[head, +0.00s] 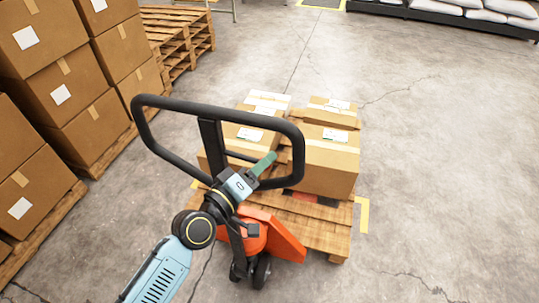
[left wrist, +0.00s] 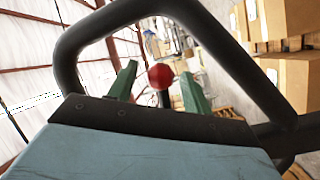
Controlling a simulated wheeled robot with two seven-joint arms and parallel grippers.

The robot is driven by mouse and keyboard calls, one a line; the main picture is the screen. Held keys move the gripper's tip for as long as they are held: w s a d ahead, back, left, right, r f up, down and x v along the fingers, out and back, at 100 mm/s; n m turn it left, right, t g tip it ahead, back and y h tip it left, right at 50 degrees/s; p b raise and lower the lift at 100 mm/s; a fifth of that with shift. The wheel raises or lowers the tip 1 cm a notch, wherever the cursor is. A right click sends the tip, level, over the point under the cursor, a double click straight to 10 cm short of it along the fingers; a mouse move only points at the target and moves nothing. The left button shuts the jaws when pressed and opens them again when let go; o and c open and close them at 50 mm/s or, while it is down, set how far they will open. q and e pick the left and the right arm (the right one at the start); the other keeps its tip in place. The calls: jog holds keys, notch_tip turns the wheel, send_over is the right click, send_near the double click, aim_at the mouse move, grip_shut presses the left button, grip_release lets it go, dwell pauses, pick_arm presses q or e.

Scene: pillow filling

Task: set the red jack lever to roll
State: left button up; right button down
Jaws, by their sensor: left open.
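The red jack lever shows in the left wrist view as a round red knob (left wrist: 160,77) on a dark stem. My left gripper (head: 269,159) is open, with green fingers, within the outline of the black handle loop (head: 150,130) of the pallet jack in the head view. In the left wrist view the left gripper (left wrist: 159,70) has one finger on each side of the knob, with a gap on both sides. I cannot tell how far beyond the fingertips the knob is. The knob is hidden in the head view. My right gripper is not in view.
The orange jack body (head: 285,240) is at a wooden pallet (head: 325,236) carrying cardboard boxes (head: 328,165). Stacked boxes (head: 60,90) stand at the left, with empty pallets (head: 178,40) behind. The concrete floor at the right is clear.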

pick_arm(q)
jog(key=shift+x, duration=1.65)
